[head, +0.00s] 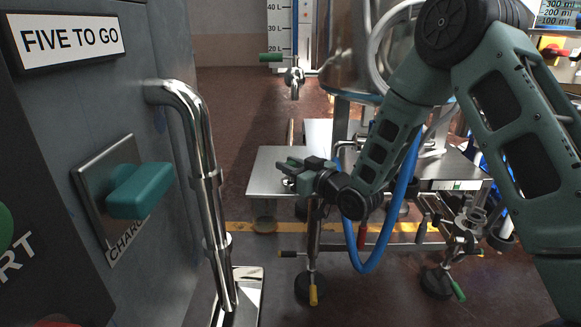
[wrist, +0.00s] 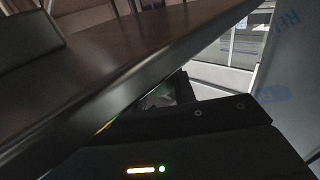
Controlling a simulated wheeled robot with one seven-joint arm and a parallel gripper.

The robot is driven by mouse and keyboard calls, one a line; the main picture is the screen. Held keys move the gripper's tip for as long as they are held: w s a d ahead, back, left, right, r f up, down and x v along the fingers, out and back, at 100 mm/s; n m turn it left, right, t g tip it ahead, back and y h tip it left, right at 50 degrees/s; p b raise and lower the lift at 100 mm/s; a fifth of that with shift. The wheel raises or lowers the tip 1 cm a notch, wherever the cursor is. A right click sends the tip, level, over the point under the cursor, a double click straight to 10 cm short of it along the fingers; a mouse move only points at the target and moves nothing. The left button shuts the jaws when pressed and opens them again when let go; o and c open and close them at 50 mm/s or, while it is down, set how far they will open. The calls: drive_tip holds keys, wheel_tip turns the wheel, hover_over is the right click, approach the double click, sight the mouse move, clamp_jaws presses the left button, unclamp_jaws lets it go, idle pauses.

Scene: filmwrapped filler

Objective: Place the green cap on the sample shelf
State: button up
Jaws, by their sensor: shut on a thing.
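My gripper (head: 287,170) is over the left part of a metal shelf plate (head: 262,180), in the middle of the head view. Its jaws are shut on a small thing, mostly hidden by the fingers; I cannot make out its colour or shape. In the wrist view, the gripper (wrist: 165,95) is dark and shadowed, under a dark slanting edge. I cannot pick out the green cap for certain in either view. No label shows which surface is the sample shelf.
A grey cabinet with a teal handle (head: 140,190) and a steel pipe (head: 205,170) stands at the left. A blue hose (head: 370,262) loops below my arm. Clamps and stands fill the area under the plate. A film-wrapped panel (wrist: 285,95) is at the wrist view's right.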

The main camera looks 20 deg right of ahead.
drive_tip(key=o, duration=1)
drive_tip(key=shift+o, duration=0.2)
drive_tip(key=p+v, duration=0.3)
drive_tip(key=v, duration=0.9)
drive_tip(key=s+a+f+n+g+h, duration=0.1)
drive_tip(key=s+a+n+g+h, duration=0.15)
drive_tip(key=s+a+g, duration=0.65)
drive_tip(key=s+a+r+g+h, duration=0.1)
drive_tip(key=s+r+g+h, duration=0.1)
drive_tip(key=s, duration=0.8)
drive_tip(key=s+a+r+g+h, duration=0.1)
drive_tip(key=s+g, duration=0.4)
drive_tip(key=s, duration=0.6)
drive_tip(key=shift+s+a+r+h, duration=0.2)
drive_tip(key=shift+r+h, duration=0.35)
drive_tip(key=shift+h, duration=0.5)
drive_tip(key=shift+w+r, duration=0.1)
